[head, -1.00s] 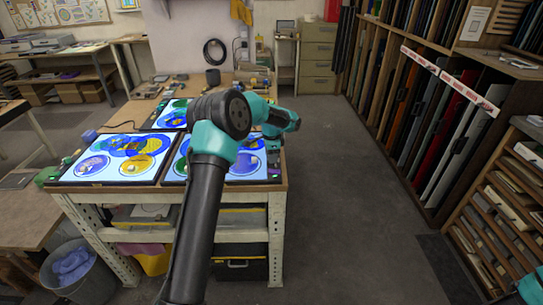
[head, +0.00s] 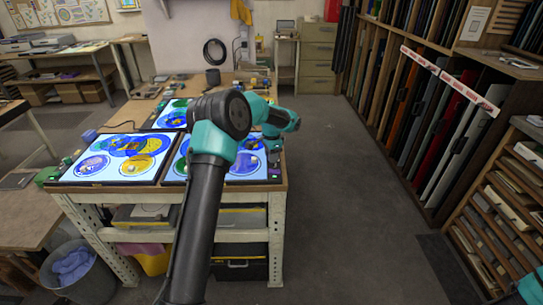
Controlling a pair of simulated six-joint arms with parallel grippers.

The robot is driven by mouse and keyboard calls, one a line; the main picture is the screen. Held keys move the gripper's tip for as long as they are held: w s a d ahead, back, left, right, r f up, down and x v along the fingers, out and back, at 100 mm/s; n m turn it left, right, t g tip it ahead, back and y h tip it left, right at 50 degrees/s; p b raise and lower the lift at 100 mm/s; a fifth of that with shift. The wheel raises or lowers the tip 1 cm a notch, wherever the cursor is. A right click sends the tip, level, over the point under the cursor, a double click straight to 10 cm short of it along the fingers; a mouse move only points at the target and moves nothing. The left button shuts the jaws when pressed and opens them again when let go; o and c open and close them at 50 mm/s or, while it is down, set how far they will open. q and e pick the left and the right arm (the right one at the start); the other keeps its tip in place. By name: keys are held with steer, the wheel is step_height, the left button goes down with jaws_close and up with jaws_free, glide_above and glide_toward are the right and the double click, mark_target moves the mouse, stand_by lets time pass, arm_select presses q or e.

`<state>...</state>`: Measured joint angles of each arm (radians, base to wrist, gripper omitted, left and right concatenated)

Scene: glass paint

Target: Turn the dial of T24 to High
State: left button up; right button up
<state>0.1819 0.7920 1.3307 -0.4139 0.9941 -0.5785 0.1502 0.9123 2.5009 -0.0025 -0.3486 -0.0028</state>
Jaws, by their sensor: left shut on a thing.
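Several lit light panels with coloured glass circles lie on the workbench: one at front left (head: 117,158), one at front right (head: 247,166), partly behind my arm, and one behind them (head: 172,116). No T24 label is readable at this size. My left arm reaches over the bench, and its left gripper (head: 273,146) points down at the right edge of the front right panel. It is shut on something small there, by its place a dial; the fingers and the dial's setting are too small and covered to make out. My right gripper is out of view.
The workbench (head: 190,235) has shelves with boxes below. A bin with a blue bag (head: 76,268) stands at its left. A rack of glass sheets (head: 440,125) stands at the right, with clear floor (head: 350,200) between.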

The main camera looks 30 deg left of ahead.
arm_select(q)
steer(key=n, duration=1.2)
stand_by(0.3)
steer(key=o, duration=0.9)
steer(key=shift+o, duration=0.2)
step_height(320, 180, up, 18)
steer(key=shift+f, duration=0.25)
steer(key=shift+d+f, duration=0.1)
stand_by(0.4)
